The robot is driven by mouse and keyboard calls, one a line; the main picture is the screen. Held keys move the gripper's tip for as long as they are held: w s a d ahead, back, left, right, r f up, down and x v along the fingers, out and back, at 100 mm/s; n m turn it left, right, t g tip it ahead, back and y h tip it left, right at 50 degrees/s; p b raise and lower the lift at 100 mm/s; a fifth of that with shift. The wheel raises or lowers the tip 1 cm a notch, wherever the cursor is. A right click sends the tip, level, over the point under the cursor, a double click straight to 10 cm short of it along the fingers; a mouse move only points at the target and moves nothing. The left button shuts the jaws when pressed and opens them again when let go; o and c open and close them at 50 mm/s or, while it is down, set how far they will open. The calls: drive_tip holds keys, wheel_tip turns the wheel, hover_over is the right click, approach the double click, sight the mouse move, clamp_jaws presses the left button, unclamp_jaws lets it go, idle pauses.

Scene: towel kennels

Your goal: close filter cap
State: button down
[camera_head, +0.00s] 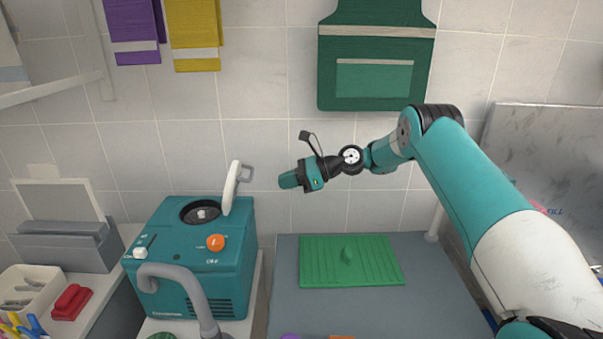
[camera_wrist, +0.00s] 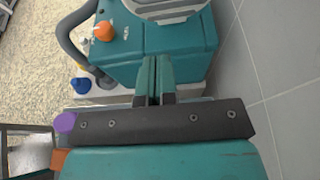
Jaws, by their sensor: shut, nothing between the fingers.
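The filter cap (camera_head: 232,187) is a white lid with a handle-like loop, standing upright and open at the right edge of the round dark filter opening (camera_head: 201,211). The opening is on top of a teal machine (camera_head: 190,270) with an orange knob (camera_head: 215,242) and a grey hose. My gripper (camera_head: 287,181) is shut and empty, in the air to the right of the cap and apart from it. In the wrist view my closed fingers (camera_wrist: 154,80) point towards the machine (camera_wrist: 185,45); a pale ribbed part, probably the cap, shows at the top edge (camera_wrist: 165,8).
A grey table (camera_head: 420,275) with a green ribbed mat (camera_head: 325,262) lies below my arm. A grey hose (camera_head: 185,285) curves in front of the machine. Towels (camera_head: 194,35) and a green apron (camera_head: 375,55) hang on the tiled wall behind. Air between gripper and cap is clear.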

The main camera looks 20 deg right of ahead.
drive_tip(key=w+a+r+p, duration=0.1)
drive_tip(key=w+a, duration=0.1)
drive_tip(key=a, duration=0.3)
drive_tip(key=shift+a, duration=0.3)
drive_tip(key=shift+w, duration=0.1)
drive_tip(key=shift+r+p, duration=0.1)
drive_tip(key=shift+p, duration=0.25)
